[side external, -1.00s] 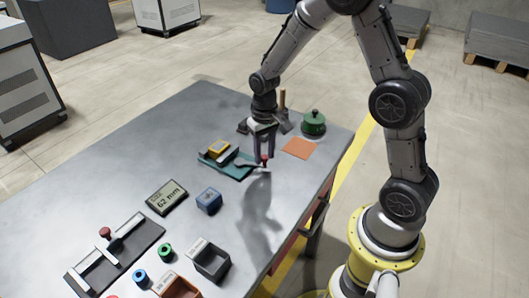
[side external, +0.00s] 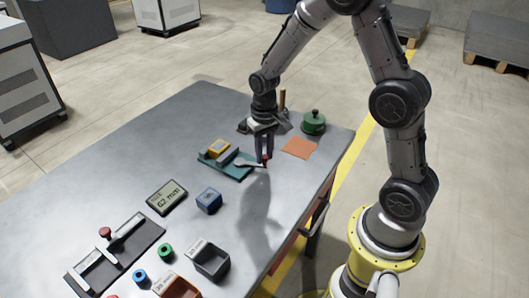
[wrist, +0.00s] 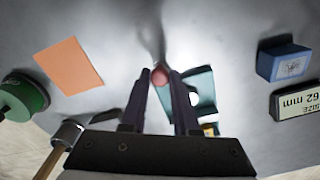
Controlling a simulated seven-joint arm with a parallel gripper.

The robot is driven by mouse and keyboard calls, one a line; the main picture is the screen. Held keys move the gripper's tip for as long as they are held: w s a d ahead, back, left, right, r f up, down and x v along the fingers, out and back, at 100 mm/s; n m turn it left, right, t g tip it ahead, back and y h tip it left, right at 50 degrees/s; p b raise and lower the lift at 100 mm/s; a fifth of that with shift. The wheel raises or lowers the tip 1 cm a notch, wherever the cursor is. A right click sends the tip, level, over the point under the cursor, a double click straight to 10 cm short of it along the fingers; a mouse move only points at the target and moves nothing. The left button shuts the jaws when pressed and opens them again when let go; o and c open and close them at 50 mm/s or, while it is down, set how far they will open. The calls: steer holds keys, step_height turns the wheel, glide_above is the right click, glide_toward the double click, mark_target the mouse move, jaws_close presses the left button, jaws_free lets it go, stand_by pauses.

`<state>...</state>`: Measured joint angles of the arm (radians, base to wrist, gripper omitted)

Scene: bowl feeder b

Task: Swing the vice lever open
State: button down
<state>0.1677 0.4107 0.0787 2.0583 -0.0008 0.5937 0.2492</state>
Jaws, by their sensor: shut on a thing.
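The vice has a teal base (side external: 238,174) and stands on the table below my gripper. A yellow block (side external: 217,148) sits at its far left part. Its grey lever (side external: 249,164) reaches out to the right, past the base edge, and ends in a red knob (side external: 266,158). My gripper (wrist: 159,75) points down and is shut on the red knob, which shows between the fingertips in the wrist view. In that view the fingers and palm hide part of the vice and the yellow block.
An orange square (side external: 299,147), a green pot-like object (side external: 313,122) and a hammer (wrist: 66,133) lie near the vice. A blue block (side external: 208,200) and a "62 mm" display (side external: 167,197) stand nearer the front.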

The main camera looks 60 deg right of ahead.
steer(key=shift+w+d+r, duration=0.1)
steer(key=shift+d, duration=0.05)
stand_by(0.6)
steer(key=d+n, duration=0.1)
steer(key=w+d+n, duration=0.1)
steer(key=n, duration=0.1)
steer(key=shift+n, duration=0.3)
steer(key=w+n, duration=0.1)
steer(key=n, duration=0.1)
steer(key=w+d+n, duration=0.1)
steer(key=shift+d+n, duration=0.25)
steer(key=shift+n, duration=0.15)
steer(key=w+n, duration=0.1)
steer(key=w+d+n, duration=0.1)
steer(key=n, duration=0.1)
steer(key=shift+w+n, duration=1.05)
steer(key=shift+n, duration=0.65)
steer(key=c, duration=0.6)
jaws_free()
steer(key=shift+c, duration=0.2)
